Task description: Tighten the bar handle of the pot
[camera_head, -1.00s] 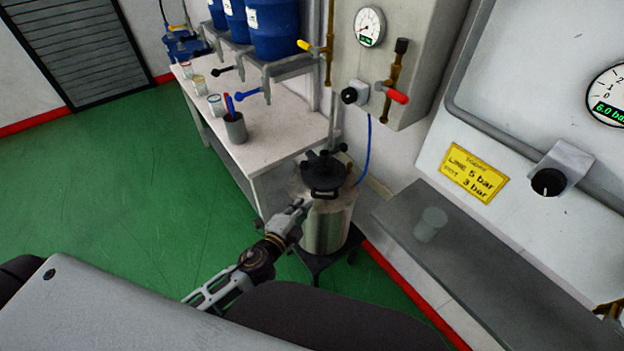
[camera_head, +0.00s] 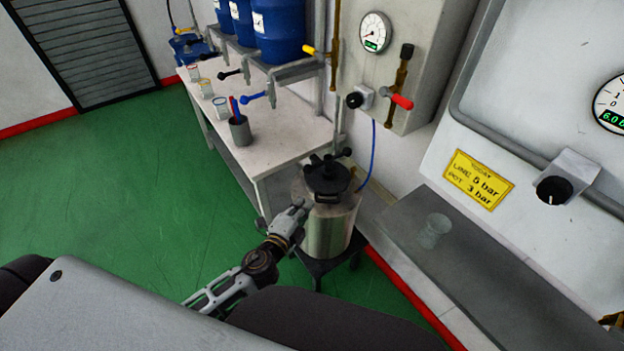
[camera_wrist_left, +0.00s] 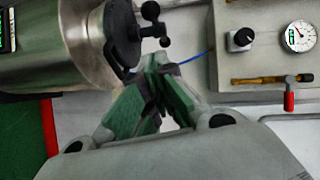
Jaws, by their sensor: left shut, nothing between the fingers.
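The pot (camera_head: 328,230) is a steel cylinder with a black lid (camera_head: 326,180) on a dark low stand. The black bar handle (camera_head: 330,163) with ball ends lies across the lid's top. My left gripper (camera_head: 302,206) is shut and empty, at the near left of the lid, beside the pot's upper edge. In the left wrist view the pot (camera_wrist_left: 70,40) lies sideways at the upper left, and the bar handle (camera_wrist_left: 153,30) shows just beyond my fingertips (camera_wrist_left: 160,68). I cannot tell whether the fingers touch the lid. My right gripper is not in view.
A white bench (camera_head: 258,145) with cups, a grey tumbler (camera_head: 240,131) and blue drums (camera_head: 275,32) stands behind the pot. A panel with gauge (camera_head: 374,32) and valves is on the wall. A grey ledge (camera_head: 475,270) holds a clear cup (camera_head: 434,230) at right.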

